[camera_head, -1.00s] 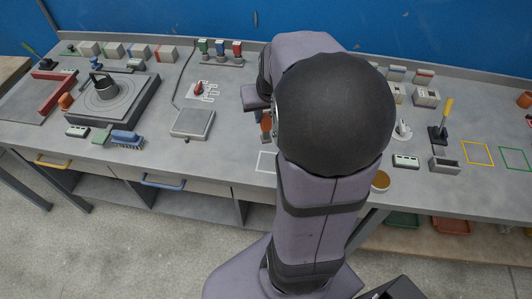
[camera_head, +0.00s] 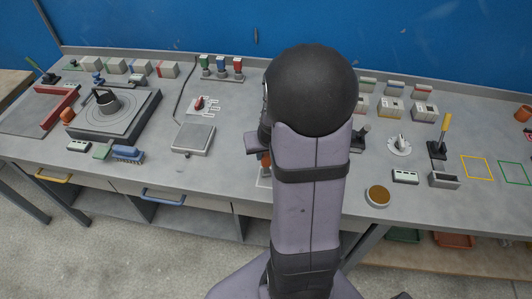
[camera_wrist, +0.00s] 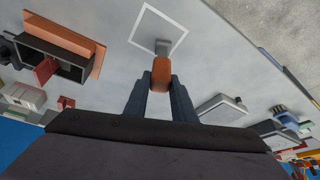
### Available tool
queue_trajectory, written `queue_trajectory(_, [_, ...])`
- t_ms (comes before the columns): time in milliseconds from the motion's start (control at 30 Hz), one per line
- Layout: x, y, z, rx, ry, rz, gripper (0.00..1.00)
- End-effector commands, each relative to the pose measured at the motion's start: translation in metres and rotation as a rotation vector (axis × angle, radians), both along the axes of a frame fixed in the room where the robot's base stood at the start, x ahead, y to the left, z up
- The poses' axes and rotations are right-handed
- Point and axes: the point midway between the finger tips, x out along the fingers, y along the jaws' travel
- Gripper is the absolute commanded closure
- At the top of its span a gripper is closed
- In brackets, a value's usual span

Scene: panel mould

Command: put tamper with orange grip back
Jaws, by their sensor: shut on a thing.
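The tamper's orange grip (camera_wrist: 161,75) is between the fingers of my gripper (camera_wrist: 160,84), which is shut on it. The tamper's grey foot (camera_wrist: 162,47) points away from the gripper and overlaps the edge of a white square outline (camera_wrist: 143,12) in the wrist view. I cannot tell whether the foot touches the bench. In the head view a bit of the orange grip (camera_head: 265,160) shows beside my arm, just above the partly hidden white outline (camera_head: 262,182). My arm hides most of the gripper there.
A grey scale (camera_head: 193,138) lies left of the gripper. A round amber-topped dish (camera_head: 378,195) and a white-buttoned block (camera_head: 404,177) stand right of my arm. A dark bin with a red divider (camera_wrist: 47,68) shows in the wrist view. The bench front edge is close.

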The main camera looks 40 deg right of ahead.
Motion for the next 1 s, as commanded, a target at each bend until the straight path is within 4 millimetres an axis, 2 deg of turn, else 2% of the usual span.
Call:
queue_trajectory(433, [0.0005, -0.0004, -0.0060, -0.002, -0.003, -0.001, 0.99])
queue_trajectory(467, [0.0002, -0.0002, -0.0063, 0.000, -0.001, -0.001, 0.74])
queue_trajectory(533, [0.0001, -0.0002, -0.0051, 0.000, -0.001, -0.001, 0.58])
queue_trajectory(1000, [0.0000, -0.0001, 0.0004, -0.001, -0.002, 0.000, 0.58])
